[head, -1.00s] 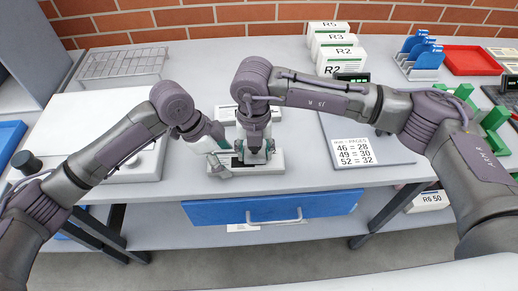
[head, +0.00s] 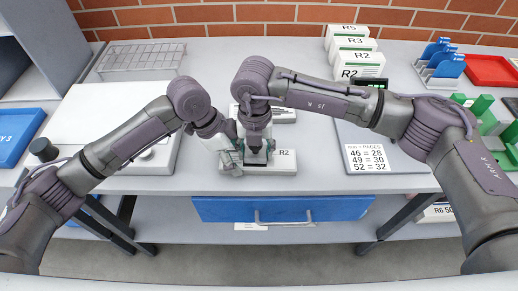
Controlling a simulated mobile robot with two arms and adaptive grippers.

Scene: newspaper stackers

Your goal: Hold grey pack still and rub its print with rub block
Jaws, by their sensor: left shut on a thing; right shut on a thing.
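The grey pack (head: 285,168) lies flat near the front edge of the table, with an R2 print showing on its right part. My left gripper (head: 231,162) is shut at the pack's left end. My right gripper (head: 256,154) points down over the pack's middle, shut on a dark block, seemingly the rub block (head: 256,158), which is mostly hidden by the fingers. Whether the block touches the print cannot be told.
Another white pack (head: 284,116) lies just behind. A grey panel with a number card (head: 368,158) and R-labelled packs (head: 362,65) are at right. A blue drawer (head: 280,209) sits below.

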